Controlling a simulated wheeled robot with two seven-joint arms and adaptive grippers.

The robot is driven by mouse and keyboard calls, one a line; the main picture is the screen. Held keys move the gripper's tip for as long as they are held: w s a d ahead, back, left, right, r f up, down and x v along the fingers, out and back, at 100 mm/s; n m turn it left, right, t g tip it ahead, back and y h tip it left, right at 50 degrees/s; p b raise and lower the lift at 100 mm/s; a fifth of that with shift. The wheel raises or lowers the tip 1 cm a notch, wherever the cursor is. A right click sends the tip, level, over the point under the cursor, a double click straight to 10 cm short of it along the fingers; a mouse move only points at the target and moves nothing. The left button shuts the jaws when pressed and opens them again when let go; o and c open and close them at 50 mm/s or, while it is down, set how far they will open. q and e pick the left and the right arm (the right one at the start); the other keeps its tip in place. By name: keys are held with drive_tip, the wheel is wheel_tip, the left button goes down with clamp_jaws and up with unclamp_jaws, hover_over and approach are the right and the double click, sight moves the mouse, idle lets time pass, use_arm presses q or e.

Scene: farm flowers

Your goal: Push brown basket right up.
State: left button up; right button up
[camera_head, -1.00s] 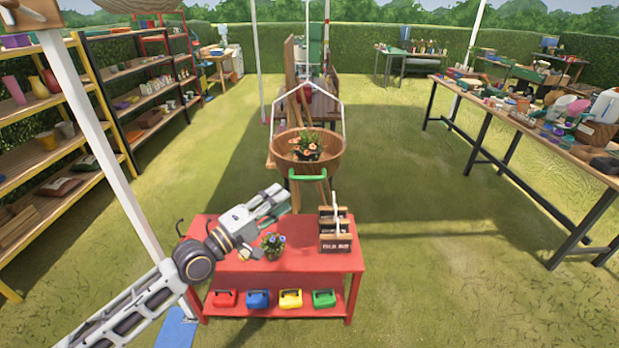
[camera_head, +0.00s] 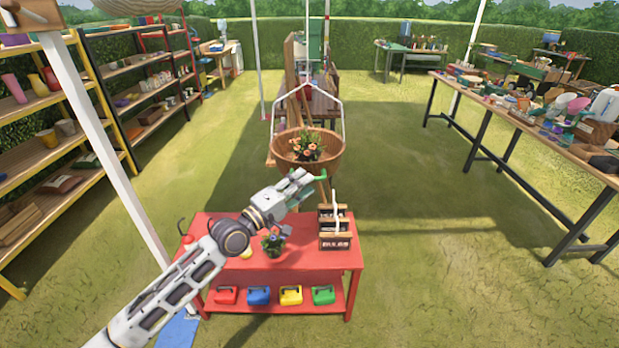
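The brown basket (camera_head: 308,147) is a round wooden hanging basket with orange flowers inside, held by a white wire hanger above the red table's back edge. My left gripper (camera_head: 312,179) reaches up from the lower left. My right gripper is not in view.
The red table (camera_head: 325,259) bears a flower pot (camera_head: 273,243) under my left arm and a dark wooden caddy (camera_head: 335,228). Several coloured boxes sit on its lower shelf. A white pole (camera_head: 122,183) stands at left. Grass right of the table is clear.

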use_arm(q)
drive_tip(key=shift+x, duration=1.65)
clamp_jaws()
